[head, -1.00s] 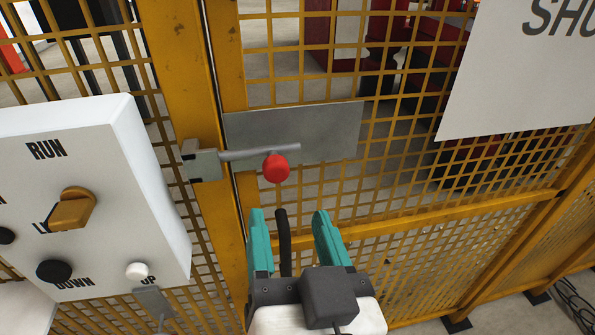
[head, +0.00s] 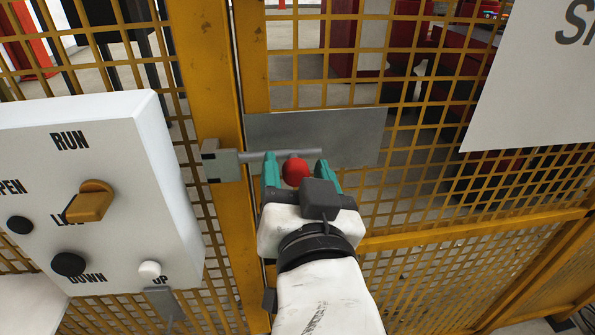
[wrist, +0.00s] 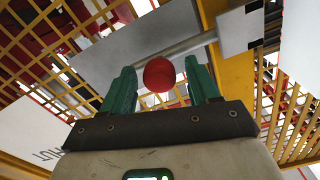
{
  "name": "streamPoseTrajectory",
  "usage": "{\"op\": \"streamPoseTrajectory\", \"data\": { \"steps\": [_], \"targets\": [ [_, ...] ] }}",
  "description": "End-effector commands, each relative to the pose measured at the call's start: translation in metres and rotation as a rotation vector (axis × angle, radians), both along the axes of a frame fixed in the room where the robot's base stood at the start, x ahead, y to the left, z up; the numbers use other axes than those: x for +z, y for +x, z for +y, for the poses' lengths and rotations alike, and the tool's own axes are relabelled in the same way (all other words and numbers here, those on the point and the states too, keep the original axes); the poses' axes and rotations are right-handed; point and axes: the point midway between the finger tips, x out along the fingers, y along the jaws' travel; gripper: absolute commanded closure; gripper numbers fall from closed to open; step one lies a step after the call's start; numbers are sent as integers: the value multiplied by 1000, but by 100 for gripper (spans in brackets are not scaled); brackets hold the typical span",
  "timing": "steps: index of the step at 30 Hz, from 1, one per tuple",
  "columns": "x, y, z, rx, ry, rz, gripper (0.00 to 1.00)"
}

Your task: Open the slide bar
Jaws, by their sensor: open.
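The slide bar (head: 255,155) is a grey rod lying across a metal plate (head: 350,135) on the yellow mesh gate. Its left end sits in a grey latch block (head: 220,161) on the gate post. A red ball knob (head: 295,171) sticks out from the bar. My gripper (head: 299,170) is open, with its teal fingers on either side of the knob. In the wrist view the red knob (wrist: 159,74) shows between the open fingers (wrist: 162,88), with a gap visible to each. The bar (wrist: 185,46) and latch block (wrist: 241,29) show behind it.
A white control box (head: 95,190) with an orange switch (head: 90,201) and several buttons stands to the left of my gripper. A white sign (head: 530,85) hangs on the mesh at the right. Yellow mesh fencing (head: 440,250) fills the area below.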

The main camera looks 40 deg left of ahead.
Motion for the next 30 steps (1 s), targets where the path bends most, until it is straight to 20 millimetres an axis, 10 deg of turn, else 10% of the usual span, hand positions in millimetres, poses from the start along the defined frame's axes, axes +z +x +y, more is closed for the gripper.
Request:
{"op": "streamPoseTrajectory", "data": {
  "steps": [21, 30],
  "targets": [
    [0, 0, 0, 0, 0, 0, 98],
    [1, 1, -2, -1, 1, 0, 100]
  ]
}}
